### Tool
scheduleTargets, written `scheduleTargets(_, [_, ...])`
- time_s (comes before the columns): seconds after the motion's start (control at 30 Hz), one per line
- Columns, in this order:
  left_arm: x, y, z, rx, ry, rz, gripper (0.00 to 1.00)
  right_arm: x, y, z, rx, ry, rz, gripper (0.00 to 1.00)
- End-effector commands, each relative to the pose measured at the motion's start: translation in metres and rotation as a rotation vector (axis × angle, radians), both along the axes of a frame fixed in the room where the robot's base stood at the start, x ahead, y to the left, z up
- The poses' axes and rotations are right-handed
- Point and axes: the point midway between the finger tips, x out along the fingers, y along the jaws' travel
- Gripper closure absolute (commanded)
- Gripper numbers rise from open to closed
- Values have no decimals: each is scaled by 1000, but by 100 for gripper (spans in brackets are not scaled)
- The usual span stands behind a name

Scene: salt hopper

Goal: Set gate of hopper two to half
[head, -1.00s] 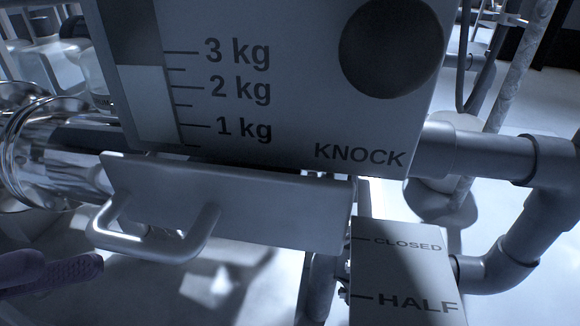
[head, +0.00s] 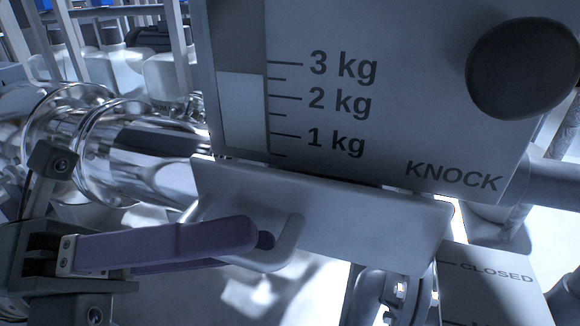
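The hopper's gate plate (head: 350,225) is a pale slab beneath the hopper front (head: 420,90). A loop handle (head: 291,238) sticks out from its left part. The scale plate (head: 500,290) at the lower right reads CLOSED near its top; its lower part is cut off by the frame. The gate's right end lies just above the CLOSED mark. My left gripper (head: 258,238) comes in from the left, its purple fingers overlapping the handle in the picture. The fingers largely cover each other, so their gap and any contact are hidden. My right gripper is not in view.
The hopper front has a kg scale with a pale fill window (head: 243,110) and a dark round knob (head: 522,68) above KNOCK. A shiny metal pipe (head: 140,165) runs behind at the left. A grey pipe (head: 555,182) leaves at the right.

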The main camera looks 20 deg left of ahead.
Motion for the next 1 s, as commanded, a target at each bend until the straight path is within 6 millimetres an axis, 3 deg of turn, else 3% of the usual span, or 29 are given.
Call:
scheduleTargets(0.07, [0,0,0,0,0,0,72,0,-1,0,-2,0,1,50])
scheduleTargets(0.3, [0,0,0,-1,0,1,99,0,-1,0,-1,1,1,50])
scheduleTargets(1.0, [0,0,1,-2,-3,0,100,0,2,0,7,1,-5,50])
